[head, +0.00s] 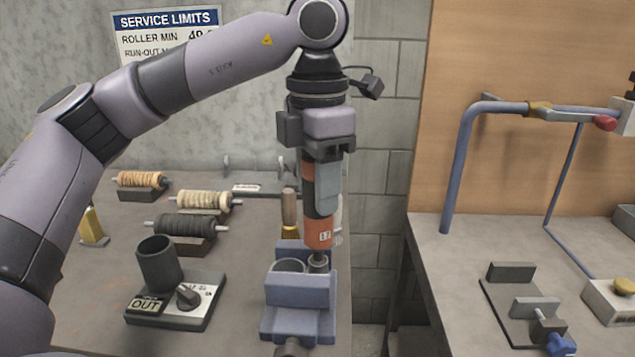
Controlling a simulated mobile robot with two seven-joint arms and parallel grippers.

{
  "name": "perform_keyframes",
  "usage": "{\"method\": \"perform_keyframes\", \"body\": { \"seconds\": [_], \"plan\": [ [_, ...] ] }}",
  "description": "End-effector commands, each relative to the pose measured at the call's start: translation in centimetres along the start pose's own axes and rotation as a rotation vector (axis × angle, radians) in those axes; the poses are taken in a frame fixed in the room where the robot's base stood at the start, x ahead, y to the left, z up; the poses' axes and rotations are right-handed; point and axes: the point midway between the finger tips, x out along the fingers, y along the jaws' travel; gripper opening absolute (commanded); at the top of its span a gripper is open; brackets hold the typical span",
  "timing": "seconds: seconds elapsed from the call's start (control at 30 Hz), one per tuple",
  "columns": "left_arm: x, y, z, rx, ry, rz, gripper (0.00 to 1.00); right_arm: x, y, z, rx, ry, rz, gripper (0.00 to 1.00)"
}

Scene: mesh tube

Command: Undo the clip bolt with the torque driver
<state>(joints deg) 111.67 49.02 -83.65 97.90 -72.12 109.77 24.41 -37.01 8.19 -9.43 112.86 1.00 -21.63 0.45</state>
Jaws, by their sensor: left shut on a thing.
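My left gripper (322,150) points down and is shut on the torque driver (318,205), which has a dark and orange body with a grey side panel and hangs upright. Its lower end is at a blue holder (300,303) near the left bench's right edge. A dark round piece shows under the driver, behind the holder's front wall; I cannot tell whether the driver is seated or just above. I cannot clearly pick out the clip bolt. My right gripper is not in view.
The left bench (105,275) holds several rollers on stands (185,225), a dark cup on a dial base marked OUT (160,265), and a wooden-handled tool (290,210) behind the driver. A gap separates the right bench (455,260), which carries a dark fixture (525,300) with a blue knob.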

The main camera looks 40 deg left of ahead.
Motion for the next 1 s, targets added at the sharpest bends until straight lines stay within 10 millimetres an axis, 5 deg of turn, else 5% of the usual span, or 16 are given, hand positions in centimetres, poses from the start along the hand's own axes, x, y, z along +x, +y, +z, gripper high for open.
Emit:
{"method": "perform_keyframes", "body": {
  "seconds": [1.0],
  "plan": [
    [-0.4, -0.18, -0.03, 0.005, 0.014, -0.005, 0.07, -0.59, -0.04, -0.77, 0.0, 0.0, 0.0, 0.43]
  ]
}}
